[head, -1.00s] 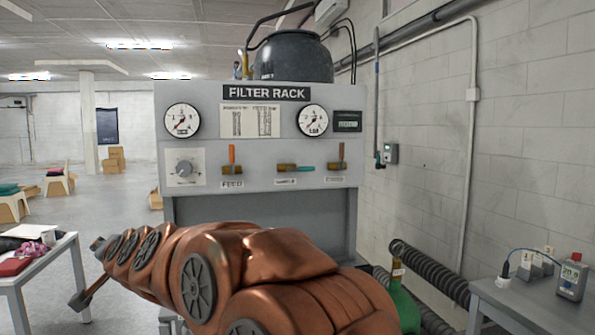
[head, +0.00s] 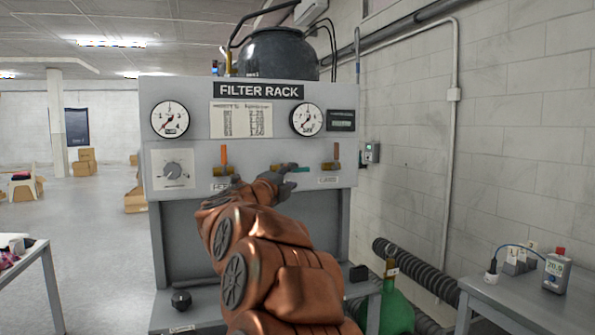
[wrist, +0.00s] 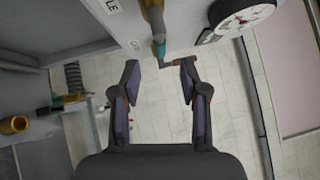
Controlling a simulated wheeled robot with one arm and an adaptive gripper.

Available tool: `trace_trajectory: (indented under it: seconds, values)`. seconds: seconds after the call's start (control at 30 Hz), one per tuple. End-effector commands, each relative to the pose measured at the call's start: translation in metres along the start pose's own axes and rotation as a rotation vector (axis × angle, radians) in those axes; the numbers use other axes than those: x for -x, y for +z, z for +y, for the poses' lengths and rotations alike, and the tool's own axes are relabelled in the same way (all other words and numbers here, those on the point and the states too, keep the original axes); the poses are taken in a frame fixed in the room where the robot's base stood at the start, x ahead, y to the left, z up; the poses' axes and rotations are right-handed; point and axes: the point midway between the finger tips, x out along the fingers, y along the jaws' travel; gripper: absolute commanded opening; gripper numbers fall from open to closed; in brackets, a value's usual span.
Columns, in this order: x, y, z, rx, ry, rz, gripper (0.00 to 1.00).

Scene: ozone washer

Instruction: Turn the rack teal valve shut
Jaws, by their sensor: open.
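The teal valve is on the front panel of the filter rack, between two orange-handled valves. Its teal handle (head: 299,169) lies level along the panel and points right in the head view. My gripper (head: 284,171) is raised in front of this valve and hides part of its brass body. In the wrist view the teal handle (wrist: 160,47) shows between and just beyond the fingertips. My gripper (wrist: 161,66) is open there, with nothing held between its fingers. I cannot tell whether either finger touches the handle.
Orange-handled valves stand upright at left (head: 224,158) and right (head: 335,157). Two gauges (head: 170,119) (head: 306,119) sit above them. A black ribbed hose (head: 412,264) and a green bottle (head: 396,309) are at lower right, beside a grey table (head: 515,300).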

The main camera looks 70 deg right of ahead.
Motion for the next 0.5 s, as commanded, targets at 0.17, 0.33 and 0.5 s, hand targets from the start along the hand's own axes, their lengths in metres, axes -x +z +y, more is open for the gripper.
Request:
trace_trajectory:
  seconds: [0.17, 0.33, 0.5]
  values:
    - [-0.022, 0.000, -0.001, 0.004, 0.000, 0.000, 0.44]
    - [-0.043, 0.001, -0.002, 0.004, -0.002, 0.000, 0.44]
    - [-0.057, 0.002, -0.001, 0.003, 0.001, -0.005, 0.44]
